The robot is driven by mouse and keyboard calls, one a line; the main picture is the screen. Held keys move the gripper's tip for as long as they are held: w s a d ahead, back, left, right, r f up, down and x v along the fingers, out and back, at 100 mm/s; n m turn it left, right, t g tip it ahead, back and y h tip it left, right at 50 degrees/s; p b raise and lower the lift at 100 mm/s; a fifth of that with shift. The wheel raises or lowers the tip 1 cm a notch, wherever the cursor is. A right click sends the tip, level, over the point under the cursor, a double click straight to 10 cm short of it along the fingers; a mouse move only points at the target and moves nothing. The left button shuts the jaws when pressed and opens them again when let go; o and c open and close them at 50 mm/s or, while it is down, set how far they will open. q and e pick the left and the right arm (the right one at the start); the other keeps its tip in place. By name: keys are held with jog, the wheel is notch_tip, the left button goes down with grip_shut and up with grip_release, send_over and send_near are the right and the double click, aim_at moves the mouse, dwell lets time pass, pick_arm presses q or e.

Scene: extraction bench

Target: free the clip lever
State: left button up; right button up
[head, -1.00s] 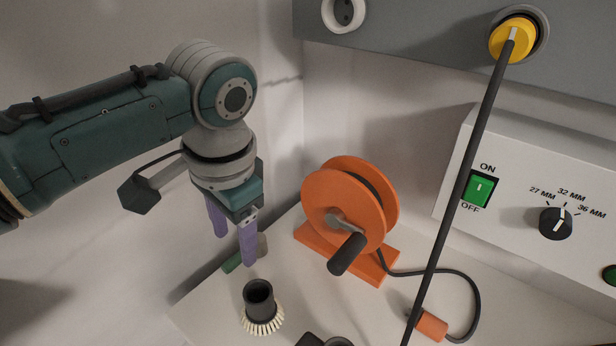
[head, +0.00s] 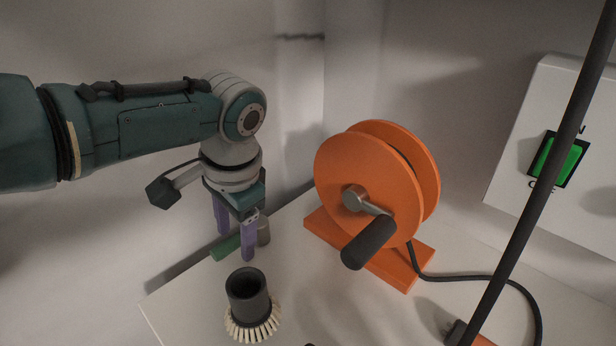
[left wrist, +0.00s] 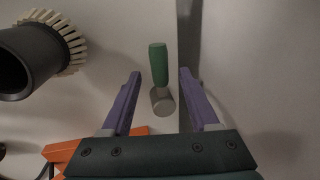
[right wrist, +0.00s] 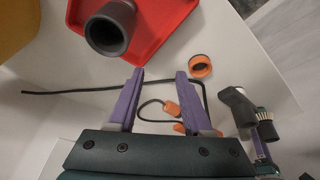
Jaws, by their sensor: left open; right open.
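No part in view is plainly a clip lever; I cannot tell which thing it is. A small mallet-like tool with a green handle (head: 225,248) and a grey round head lies on the bench near the back wall; it also shows in the left wrist view (left wrist: 158,64). My left gripper (head: 236,246) points down above it, open and empty. In the left wrist view its purple fingers (left wrist: 160,73) appear on either side of the tool, not closed on it. My right gripper (right wrist: 160,73) is open and empty, seen only in the right wrist view.
A black round brush (head: 248,295) stands close in front of the left gripper. An orange cable reel (head: 365,190) with a crank stands to its right.

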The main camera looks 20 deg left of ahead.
pick_arm(q)
jog(key=shift+f, duration=0.1)
grip_shut()
dwell(0.5)
dwell(0.9)
